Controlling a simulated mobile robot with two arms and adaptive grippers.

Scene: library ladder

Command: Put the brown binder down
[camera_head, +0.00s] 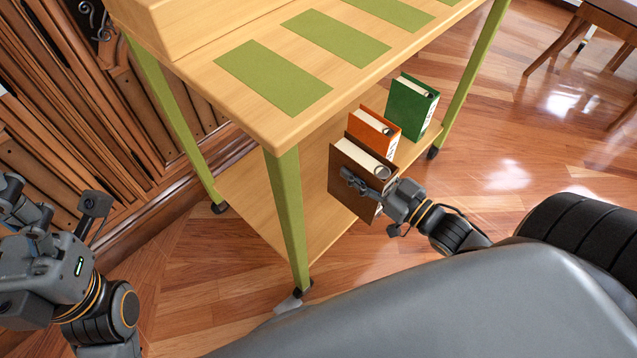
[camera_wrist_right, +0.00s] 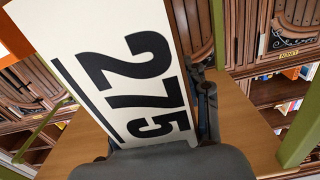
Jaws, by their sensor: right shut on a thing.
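The brown binder (camera_head: 349,183) is at the lower shelf (camera_head: 262,206) of a wooden cart with green legs. My right gripper (camera_head: 368,185) is shut on it from the right. In the right wrist view the binder's white spine label (camera_wrist_right: 125,70) reads 275 and fills much of the picture; a gripper finger (camera_wrist_right: 207,105) shows beside it. The binder stands roughly upright, slightly tilted. I cannot tell whether its bottom touches the shelf. My left gripper (camera_head: 95,205) is at the left edge, away from the cart; its fingers are not clear.
An orange binder (camera_head: 374,131) stands just behind the brown one, and a green binder (camera_head: 412,107) farther back on the lower shelf. The cart's top (camera_head: 225,105) overhangs them, with green mats (camera_head: 273,78). A green leg (camera_head: 288,215) stands left of the brown binder. The shelf's left part is clear.

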